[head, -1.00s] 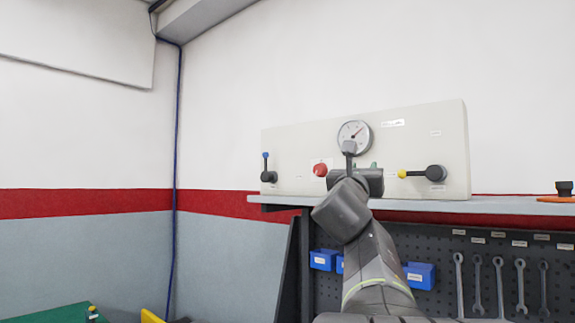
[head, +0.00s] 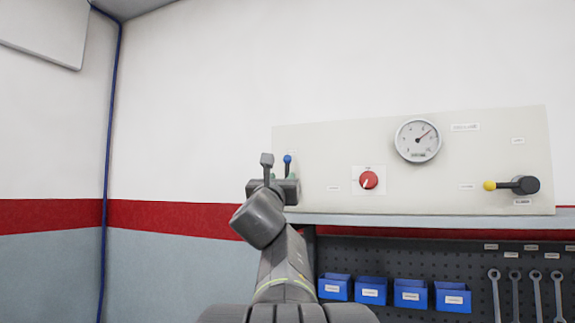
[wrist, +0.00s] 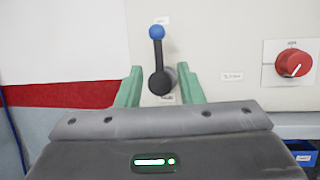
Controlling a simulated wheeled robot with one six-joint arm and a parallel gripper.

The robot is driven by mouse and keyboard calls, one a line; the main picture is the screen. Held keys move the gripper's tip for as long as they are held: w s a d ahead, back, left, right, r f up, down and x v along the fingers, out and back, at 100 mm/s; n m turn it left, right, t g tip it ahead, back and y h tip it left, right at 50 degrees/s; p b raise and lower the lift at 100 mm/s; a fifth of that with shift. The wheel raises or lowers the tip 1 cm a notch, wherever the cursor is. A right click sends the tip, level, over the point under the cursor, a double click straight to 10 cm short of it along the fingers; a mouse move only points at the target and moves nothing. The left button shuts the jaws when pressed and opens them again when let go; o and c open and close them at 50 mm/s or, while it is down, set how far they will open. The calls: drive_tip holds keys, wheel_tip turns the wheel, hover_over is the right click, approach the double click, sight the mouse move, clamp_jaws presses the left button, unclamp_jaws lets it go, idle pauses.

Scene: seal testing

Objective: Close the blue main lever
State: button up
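The blue main lever has a black arm and a blue ball tip (head: 287,159). It stands upright at the left end of the pale panel (head: 460,150). In the wrist view the lever (wrist: 157,52) points up from its round black hub, with a slight lean left. My gripper (wrist: 160,68) is open, with one green finger on each side of the hub and lower lever. I cannot tell whether the fingers reach past the hub or touch it. In the head view my gripper (head: 281,180) hides the lever's lower part.
A red knob (head: 369,180), a round gauge (head: 418,140) and a yellow-tipped lever (head: 489,186) lying sideways are further right on the panel. Below the shelf (head: 400,220) are blue bins (head: 371,290) and hanging wrenches (head: 495,290). The wall left of the panel is clear.

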sight(287, 167)
drive_tip(key=p+x, duration=0.4)
drive_tip(key=x, duration=0.6)
drive_tip(key=shift+w+r, duration=0.2)
drive_tip(key=shift+w, duration=0.2)
drive_tip(key=shift+c, duration=0.4)
clamp_jaws()
